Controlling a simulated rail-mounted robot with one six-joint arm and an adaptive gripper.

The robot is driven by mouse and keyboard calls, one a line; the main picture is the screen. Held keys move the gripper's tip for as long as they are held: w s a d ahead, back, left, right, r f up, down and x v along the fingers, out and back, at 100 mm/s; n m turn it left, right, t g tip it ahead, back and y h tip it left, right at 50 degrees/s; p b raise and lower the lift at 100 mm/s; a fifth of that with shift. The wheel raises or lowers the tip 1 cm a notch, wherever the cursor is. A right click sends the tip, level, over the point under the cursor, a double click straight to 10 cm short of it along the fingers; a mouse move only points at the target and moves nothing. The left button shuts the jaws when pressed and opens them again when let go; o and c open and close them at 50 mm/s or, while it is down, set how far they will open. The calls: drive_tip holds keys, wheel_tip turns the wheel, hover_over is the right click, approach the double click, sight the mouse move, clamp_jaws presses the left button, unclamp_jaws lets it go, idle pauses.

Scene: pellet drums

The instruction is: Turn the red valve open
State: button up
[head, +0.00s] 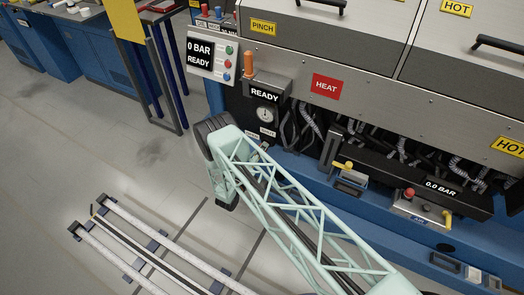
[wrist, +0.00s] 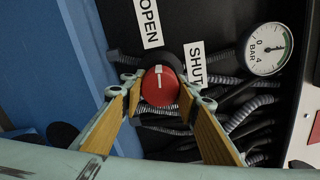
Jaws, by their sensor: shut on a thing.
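The red valve (wrist: 160,94) is a round red knob with a white pointer mark, in the middle of the wrist view. The mark points up in the picture, between the white OPEN label (wrist: 149,24) and the white SHUT label (wrist: 194,63). My gripper (wrist: 161,85) has one wood-coloured finger on each side of the knob and is shut on it. In the head view my arm covers the knob and the gripper. A round BAR gauge (wrist: 268,49) sits right of the labels; it also shows in the head view (head: 265,114) under a READY sign.
Black and grey hoses (wrist: 235,115) run behind and right of the knob. A blue machine frame (wrist: 60,50) stands close on the left. In the head view, a yellow-handled valve (head: 348,165) and another red knob (head: 409,192) are on the machine to the right.

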drive_tip(key=shift+n, duration=0.6)
drive_tip(key=o, duration=0.9)
drive_tip(key=shift+s, duration=0.15)
drive_tip(key=v, duration=1.1)
drive_tip(key=shift+s+a, duration=0.25)
drive_tip(key=shift+s, duration=0.05)
